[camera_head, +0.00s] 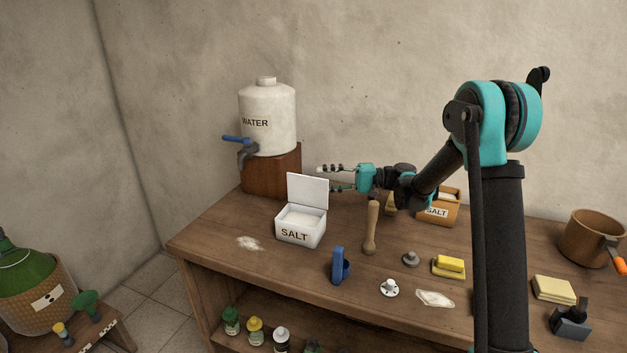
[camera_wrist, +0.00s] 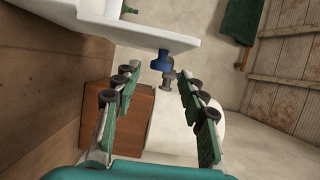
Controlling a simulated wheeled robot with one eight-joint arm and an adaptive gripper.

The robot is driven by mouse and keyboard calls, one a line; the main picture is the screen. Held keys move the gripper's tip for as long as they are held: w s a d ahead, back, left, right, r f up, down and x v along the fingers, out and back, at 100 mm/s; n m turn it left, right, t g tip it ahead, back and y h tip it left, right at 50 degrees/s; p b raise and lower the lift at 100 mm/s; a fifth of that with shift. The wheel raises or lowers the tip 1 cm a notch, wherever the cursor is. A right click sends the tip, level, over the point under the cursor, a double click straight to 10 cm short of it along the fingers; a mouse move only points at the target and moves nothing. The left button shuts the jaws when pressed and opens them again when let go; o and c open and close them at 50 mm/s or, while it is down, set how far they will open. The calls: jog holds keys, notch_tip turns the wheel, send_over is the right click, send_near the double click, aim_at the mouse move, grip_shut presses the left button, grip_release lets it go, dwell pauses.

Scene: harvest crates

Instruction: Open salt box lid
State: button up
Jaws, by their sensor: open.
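The white salt box (camera_head: 300,233), labelled SALT, stands on the wooden table, left of the middle. Its lid (camera_head: 307,190) stands raised at the back, and white salt shows inside. My gripper (camera_head: 326,178) is just right of the raised lid, with its fingers pointing left, apart and empty. In the wrist view my gripper's fingers (camera_wrist: 156,80) are spread with nothing between them. A white panel, apparently the lid (camera_wrist: 130,28), lies across the top of that view, beyond the fingertips. I cannot tell whether a fingertip touches the lid.
A water container (camera_head: 268,118) with a blue-handled tap stands on a wooden block (camera_head: 270,172) behind the box. A brown salt box (camera_head: 437,210), a wooden pestle-like tool (camera_head: 371,228), a blue item (camera_head: 338,266) and a yellow sponge (camera_head: 449,265) are to the right.

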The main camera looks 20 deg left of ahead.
jog(key=v, duration=0.7)
jog(key=shift+d, duration=0.25)
